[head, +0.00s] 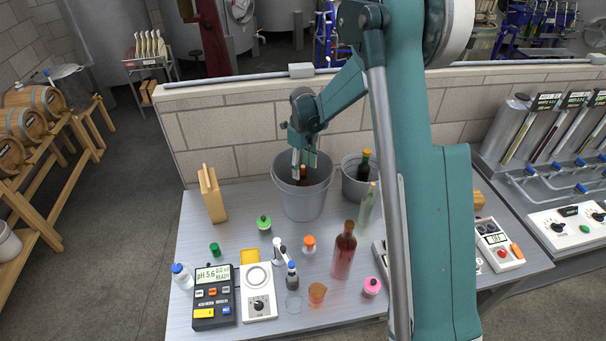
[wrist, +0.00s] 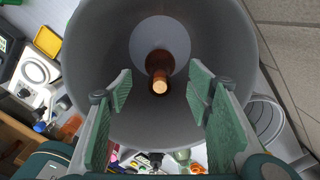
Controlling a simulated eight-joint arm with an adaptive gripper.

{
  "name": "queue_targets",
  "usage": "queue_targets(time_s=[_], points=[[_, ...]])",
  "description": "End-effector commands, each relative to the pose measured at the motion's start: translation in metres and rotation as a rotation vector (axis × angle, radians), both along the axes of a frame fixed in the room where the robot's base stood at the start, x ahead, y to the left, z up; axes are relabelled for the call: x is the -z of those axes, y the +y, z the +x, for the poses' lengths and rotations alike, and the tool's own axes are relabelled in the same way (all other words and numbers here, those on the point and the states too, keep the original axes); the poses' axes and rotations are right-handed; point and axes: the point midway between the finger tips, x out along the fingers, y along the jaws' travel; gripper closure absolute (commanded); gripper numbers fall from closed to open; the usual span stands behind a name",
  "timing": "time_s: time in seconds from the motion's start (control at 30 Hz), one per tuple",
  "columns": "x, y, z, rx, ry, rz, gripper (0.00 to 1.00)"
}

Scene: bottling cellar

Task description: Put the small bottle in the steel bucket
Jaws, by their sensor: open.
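A small brown bottle with a tan top (wrist: 160,72) stands about upright inside the large grey steel bucket (head: 305,205), on or near its floor. In the head view, a small part of the bottle (head: 303,182) shows below the fingers. My gripper (head: 304,168) points down into the bucket's mouth. In the wrist view, the gripper (wrist: 160,88) is open, with its green-padded fingers on either side of the bottle's neck and a visible gap to each. The bucket's wall (wrist: 95,60) surrounds the bottle.
A smaller grey bucket (head: 353,188) with a dark green bottle (head: 365,163) stands just right. In front are a reddish bottle (head: 344,252), a clear bottle (head: 367,206), a pH meter (head: 213,302) and a scale (head: 259,306). A wooden block (head: 211,195) stands left; a brick wall rises behind.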

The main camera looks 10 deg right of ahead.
Motion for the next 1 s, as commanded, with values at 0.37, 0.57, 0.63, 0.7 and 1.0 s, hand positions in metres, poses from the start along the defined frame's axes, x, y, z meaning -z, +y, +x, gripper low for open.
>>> queue_targets(time_s=[0.37, 0.57, 0.63, 0.7, 1.0], points=[[-0.009, 0.000, 0.000, 0.000, 0.000, 0.000, 0.50], [-0.009, 0.000, 0.000, 0.000, 0.000, 0.000, 0.50], [-0.009, 0.000, 0.000, 0.000, 0.000, 0.000, 0.50], [-0.009, 0.000, 0.000, 0.000, 0.000, 0.000, 0.50], [-0.016, -0.001, -0.004, -0.023, -0.006, 0.001, 0.50]])
